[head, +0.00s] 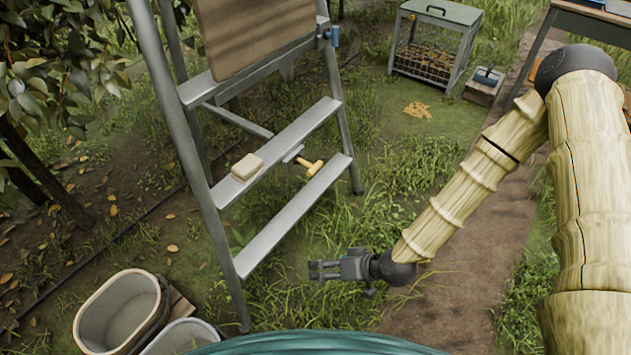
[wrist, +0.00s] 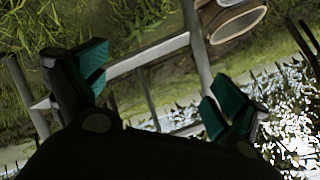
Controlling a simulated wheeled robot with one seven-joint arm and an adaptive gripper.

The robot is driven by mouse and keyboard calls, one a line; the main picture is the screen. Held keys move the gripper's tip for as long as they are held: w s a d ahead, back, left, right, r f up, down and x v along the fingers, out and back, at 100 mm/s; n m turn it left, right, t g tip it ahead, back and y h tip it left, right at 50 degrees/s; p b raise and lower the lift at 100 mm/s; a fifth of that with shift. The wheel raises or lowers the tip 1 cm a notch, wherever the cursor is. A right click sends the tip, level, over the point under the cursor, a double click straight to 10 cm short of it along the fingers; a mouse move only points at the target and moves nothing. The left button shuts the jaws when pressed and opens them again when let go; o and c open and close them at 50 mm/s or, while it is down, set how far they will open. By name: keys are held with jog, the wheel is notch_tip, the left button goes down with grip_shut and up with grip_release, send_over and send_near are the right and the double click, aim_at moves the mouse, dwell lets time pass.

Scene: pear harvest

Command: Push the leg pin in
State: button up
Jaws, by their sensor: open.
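A grey metal stepladder (head: 296,213) stands at left centre. A yellow-orange handle (head: 314,168) on a grey fitting shows between its two lower steps; it looks like the leg pin, but how far in it sits cannot be told. A small blue fitting (head: 335,33) is on the ladder's upper right side. My gripper (head: 313,270) is open and empty over the grass, right of the ladder's bottom step and below the yellow-orange handle. In the wrist view the teal finger pads (wrist: 153,90) are apart, with ladder rails (wrist: 197,60) beyond; I cannot make out the pin there.
Buckets (head: 90,318) stand at lower left. A wire-sided bin (head: 463,22) stands at the back. Grass right of the ladder is open.

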jog(key=w+a+r+n+t+y+b, duration=0.1)
jog(key=w+n+t+y+b, duration=0.25)
jog(key=w+b, duration=0.8)
jog(key=n+t+y+b, duration=0.3)
jog(key=n+b, duration=0.1)
jog(key=b, duration=0.2)
send_near(317, 169)
jog(key=b+x, duration=0.3)
jog(key=x, duration=0.8)
jog(key=shift+f, duration=0.1)
